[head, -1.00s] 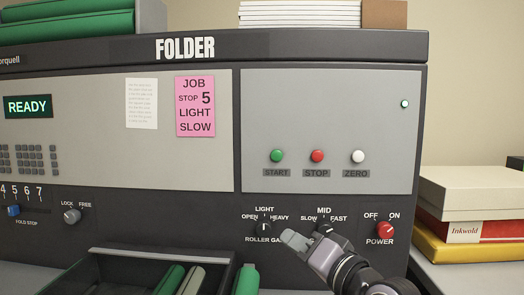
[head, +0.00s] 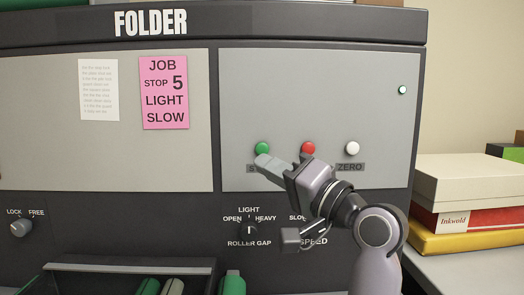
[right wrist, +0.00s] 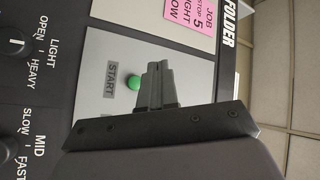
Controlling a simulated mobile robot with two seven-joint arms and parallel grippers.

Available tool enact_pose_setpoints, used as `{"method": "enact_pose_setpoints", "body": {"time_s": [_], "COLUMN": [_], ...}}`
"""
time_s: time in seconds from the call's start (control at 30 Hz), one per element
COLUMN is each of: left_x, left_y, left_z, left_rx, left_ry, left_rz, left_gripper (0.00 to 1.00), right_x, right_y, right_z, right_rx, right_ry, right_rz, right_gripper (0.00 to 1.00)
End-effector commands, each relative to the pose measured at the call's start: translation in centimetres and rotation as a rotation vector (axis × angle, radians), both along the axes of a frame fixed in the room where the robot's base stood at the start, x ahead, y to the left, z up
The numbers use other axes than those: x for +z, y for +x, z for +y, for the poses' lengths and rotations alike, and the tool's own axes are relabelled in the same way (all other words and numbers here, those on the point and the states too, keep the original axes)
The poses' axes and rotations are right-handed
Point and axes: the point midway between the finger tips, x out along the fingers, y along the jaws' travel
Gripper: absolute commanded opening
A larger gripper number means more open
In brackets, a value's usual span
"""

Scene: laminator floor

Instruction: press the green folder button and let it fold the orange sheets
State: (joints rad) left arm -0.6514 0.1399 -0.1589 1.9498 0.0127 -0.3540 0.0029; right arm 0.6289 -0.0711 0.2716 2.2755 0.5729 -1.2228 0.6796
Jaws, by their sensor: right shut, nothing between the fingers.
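The green start button (head: 262,148) is on the grey panel of the folder, above its START label, which my gripper partly covers. My right gripper (head: 263,163) is shut and empty, its fingertips just below the green button. In the right wrist view the green button (right wrist: 133,83) shows right beside the closed fingers (right wrist: 154,70). I cannot tell whether they touch it. The red stop button (head: 308,148) and white zero button (head: 352,148) are to its right. No orange sheets are in view, and my left gripper is not in view.
The roller gap knob (head: 249,230) points up at LIGHT. My right arm hides the speed and power knobs. A pink job card (head: 164,92) reads stop 5, light, slow. A dark tray (head: 130,268) is below; stacked boxes (head: 466,185) stand at the right.

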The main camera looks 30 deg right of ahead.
Motion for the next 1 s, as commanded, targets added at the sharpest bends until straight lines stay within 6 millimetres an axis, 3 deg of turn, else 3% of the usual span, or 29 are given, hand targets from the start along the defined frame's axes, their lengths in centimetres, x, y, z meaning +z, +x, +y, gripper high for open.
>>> {"method": "enact_pose_setpoints", "body": {"time_s": [0.5, 1.0], "left_x": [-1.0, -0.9], "left_y": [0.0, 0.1], "left_z": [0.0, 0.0], "left_rx": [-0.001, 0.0], "left_ry": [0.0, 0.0], "left_rz": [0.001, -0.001], "left_gripper": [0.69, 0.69], "right_x": [0.1, 0.0], "right_y": [6.1, 7.2], "right_z": [-2.9, -3.5], "right_rx": [0.001, 0.0], "right_ry": [-0.001, 0.0], "right_rz": [0.002, 0.0], "right_gripper": [0.0, 0.0]}}
